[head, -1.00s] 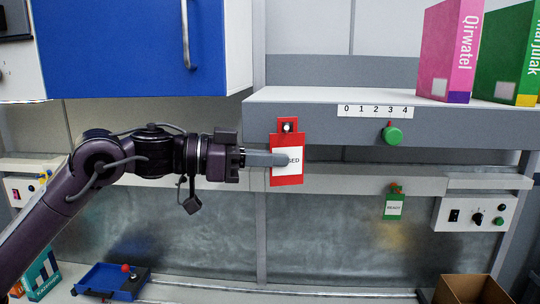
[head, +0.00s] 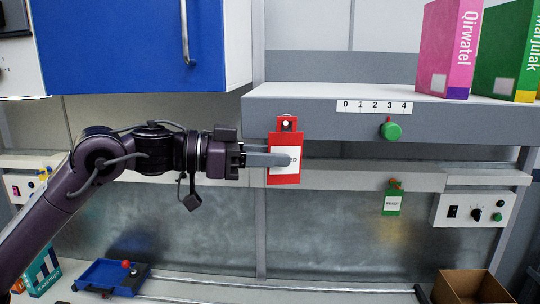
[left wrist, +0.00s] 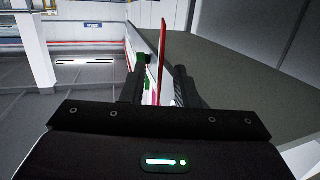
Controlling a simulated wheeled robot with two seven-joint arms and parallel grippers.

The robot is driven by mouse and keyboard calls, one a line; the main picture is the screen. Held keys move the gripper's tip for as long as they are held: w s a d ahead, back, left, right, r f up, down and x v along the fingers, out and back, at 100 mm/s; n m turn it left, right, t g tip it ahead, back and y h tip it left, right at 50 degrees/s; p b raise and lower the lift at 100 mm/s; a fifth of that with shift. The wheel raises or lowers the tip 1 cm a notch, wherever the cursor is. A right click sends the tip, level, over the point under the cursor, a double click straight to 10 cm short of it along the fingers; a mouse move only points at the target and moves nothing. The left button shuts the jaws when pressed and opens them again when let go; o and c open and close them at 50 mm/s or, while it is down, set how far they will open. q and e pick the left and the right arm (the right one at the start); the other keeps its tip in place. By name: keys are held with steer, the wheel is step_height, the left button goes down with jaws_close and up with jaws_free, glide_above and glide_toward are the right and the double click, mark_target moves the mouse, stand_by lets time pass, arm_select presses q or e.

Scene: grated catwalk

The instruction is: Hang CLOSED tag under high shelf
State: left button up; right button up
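The red CLOSED tag (head: 284,178), with a white label, hangs upright at the front of the high shelf (head: 310,108). A pale peg end shows in the hole at its top. My left gripper (head: 288,160) reaches in from the left, and its near finger covers part of the label. In the left wrist view the tag (left wrist: 162,62) is edge-on between the two fingers (left wrist: 158,88); gaps show on both sides, so the gripper is open around it. My right gripper is not in view.
A green knob (head: 391,131) and a 0–4 scale (head: 375,107) are on the shelf front. A green READY tag (head: 393,204) hangs lower right. Pink (head: 450,45) and green (head: 508,55) boxes stand on the shelf. A blue cabinet (head: 120,50) is upper left.

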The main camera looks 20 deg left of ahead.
arm_select(q)
steer(key=shift+a, duration=0.15)
steer(key=b+v, duration=0.4)
steer(key=v, duration=0.3)
steer(key=shift+s+a, duration=0.15)
steer(key=shift+a, duration=0.05)
